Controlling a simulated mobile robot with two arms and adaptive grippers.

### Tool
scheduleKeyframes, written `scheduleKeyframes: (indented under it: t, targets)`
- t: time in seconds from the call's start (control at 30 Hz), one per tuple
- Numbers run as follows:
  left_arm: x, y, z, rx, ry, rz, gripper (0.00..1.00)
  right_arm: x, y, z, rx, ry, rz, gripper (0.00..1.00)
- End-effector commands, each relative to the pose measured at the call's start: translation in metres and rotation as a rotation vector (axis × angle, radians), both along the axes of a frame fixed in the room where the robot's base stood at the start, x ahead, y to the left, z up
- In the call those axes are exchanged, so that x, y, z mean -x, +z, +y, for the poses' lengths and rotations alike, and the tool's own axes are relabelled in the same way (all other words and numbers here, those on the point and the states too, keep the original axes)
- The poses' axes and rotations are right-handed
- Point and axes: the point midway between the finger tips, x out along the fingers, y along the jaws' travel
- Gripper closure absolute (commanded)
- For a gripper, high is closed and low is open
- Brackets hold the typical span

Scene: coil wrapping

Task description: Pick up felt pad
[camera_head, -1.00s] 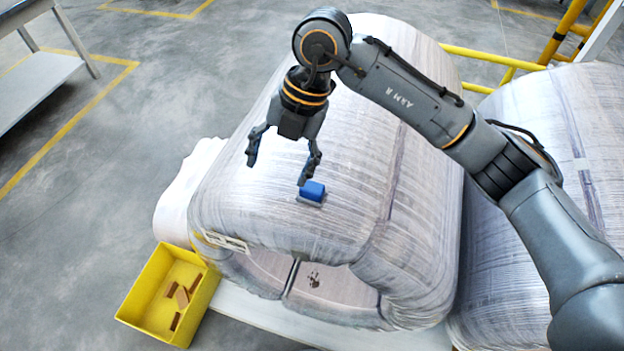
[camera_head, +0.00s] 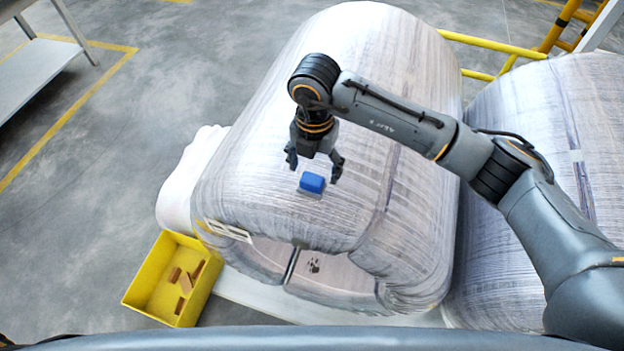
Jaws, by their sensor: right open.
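One small blue block with a thin grey layer under it (camera_head: 312,183) sits on top of the wrapped coil (camera_head: 270,130); this looks like the felt pad, though I cannot tell which layer is felt. My right gripper (camera_head: 313,172) is open, its fingers pointing down. In the picture its fingertips lie either side of and just above the blue block. I cannot tell whether they touch the coil. My left gripper is not in view.
A yellow bin (camera_head: 172,280) with several brown pieces stands at the lower left. A second wrapped coil (camera_head: 540,130) is close on the right. Yellow rails (camera_head: 490,45) stand behind. A grey table (camera_head: 35,75) is at the upper left, with open floor between.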

Motion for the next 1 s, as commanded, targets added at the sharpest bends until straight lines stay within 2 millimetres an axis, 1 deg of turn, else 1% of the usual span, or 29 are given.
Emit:
scheduleKeyframes:
  t: [0.03,0.07,0.13,0.23,0.33,0.5,0.57,0.6,0.67,0.7,0.8,1.0]
  targets:
    - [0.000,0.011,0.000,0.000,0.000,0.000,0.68,0.002,-0.004,0.002,0.001,0.000,0.007,0.26]
    - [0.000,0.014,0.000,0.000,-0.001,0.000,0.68,0.002,-0.009,0.003,0.002,-0.001,0.006,0.26]
    - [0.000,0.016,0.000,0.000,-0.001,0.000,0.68,0.001,-0.020,0.004,0.001,-0.002,0.005,0.26]
    - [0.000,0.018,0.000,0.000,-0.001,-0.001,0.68,0.001,-0.031,0.004,0.000,0.000,0.004,0.26]
    - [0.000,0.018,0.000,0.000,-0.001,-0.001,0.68,0.001,-0.036,0.004,0.000,0.000,0.001,0.26]
    - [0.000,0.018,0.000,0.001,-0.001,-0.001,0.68,0.001,-0.037,0.004,0.000,0.001,0.001,0.26]
    - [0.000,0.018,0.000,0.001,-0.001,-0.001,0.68,0.001,-0.036,0.004,0.000,0.001,0.001,0.37]
    - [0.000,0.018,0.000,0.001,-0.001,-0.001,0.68,0.001,-0.036,0.004,0.000,0.001,0.001,0.45]
    - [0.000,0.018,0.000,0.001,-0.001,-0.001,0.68,0.001,-0.036,0.004,0.000,0.001,0.001,0.57]
    - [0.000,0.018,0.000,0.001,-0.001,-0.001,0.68,0.001,-0.036,0.004,0.000,0.001,0.001,0.65]
    - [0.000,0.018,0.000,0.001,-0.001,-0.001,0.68,0.001,-0.036,0.004,0.000,0.001,0.001,0.85]
    - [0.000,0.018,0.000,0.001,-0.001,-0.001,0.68,0.001,-0.036,0.004,0.000,0.000,0.001,0.85]
